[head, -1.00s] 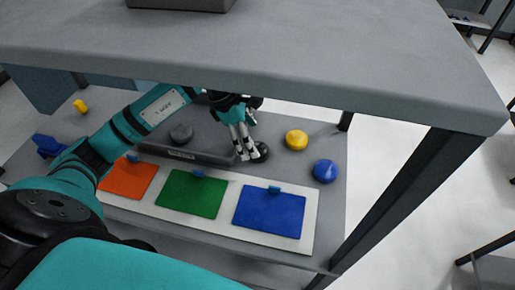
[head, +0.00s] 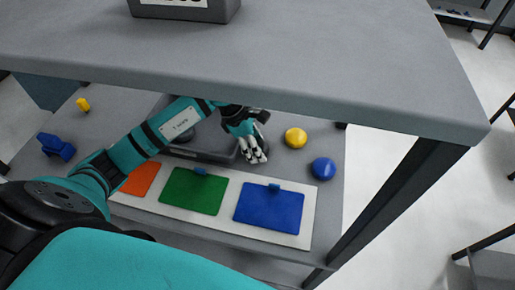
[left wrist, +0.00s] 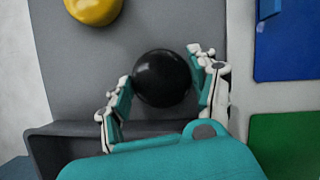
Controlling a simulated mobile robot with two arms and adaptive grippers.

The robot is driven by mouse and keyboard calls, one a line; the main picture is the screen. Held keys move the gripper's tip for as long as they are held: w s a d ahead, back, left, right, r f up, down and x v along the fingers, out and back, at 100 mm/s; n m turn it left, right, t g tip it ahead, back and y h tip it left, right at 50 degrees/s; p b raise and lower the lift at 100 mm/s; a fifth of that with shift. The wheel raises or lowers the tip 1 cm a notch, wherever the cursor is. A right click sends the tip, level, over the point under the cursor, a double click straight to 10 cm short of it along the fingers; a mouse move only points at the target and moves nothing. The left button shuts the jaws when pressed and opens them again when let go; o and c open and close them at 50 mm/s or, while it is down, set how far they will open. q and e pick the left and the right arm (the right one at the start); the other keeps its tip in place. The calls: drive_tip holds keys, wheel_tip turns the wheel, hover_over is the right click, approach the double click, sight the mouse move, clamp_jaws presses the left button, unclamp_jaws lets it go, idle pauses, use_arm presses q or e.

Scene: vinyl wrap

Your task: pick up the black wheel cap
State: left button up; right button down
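The black wheel cap (left wrist: 162,78) is a round, dark dome in the left wrist view. It lies between the two fingers of my left gripper (left wrist: 163,88), close to both pads, with a narrow gap visible on each side. The fingers are spread around it, not visibly closed on it. In the head view my left gripper (head: 254,158) reaches down on the lower shelf at the right end of the grey tray, and the cap is hidden behind its fingers. My right gripper is in neither view.
A yellow cap (head: 295,138) and a blue cap (head: 323,168) lie to the right. A dark grey cap (head: 184,138) sits in the grey tray (head: 205,156). Green (head: 193,191) and blue (head: 268,208) sheets lie in front. The upper tabletop (head: 300,65) overhangs the arm.

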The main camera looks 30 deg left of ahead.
use_arm(q)
drive_tip(key=c, duration=0.4)
drive_tip(key=shift+o, duration=0.2)
wheel_tip(320, 180, up, 10)
drive_tip(key=b, duration=0.2)
drive_tip(key=s+d+f+m+g+y, duration=0.1)
drive_tip(key=s+d+m+g+y, duration=0.1)
drive_tip(key=s+m, duration=0.4)
drive_tip(key=s+d+f+m+g+y, duration=0.1)
drive_tip(key=s+m, duration=0.5)
drive_tip(key=m, duration=1.1)
drive_tip(key=d+g+y, duration=0.1)
drive_tip(key=d+g, duration=0.1)
drive_tip(key=g, duration=0.1)
drive_tip(key=shift+s+d+f, duration=0.15)
drive_tip(key=shift+d, duration=0.05)
drive_tip(key=shift+f+g, duration=0.1)
drive_tip(key=shift+g, duration=0.2)
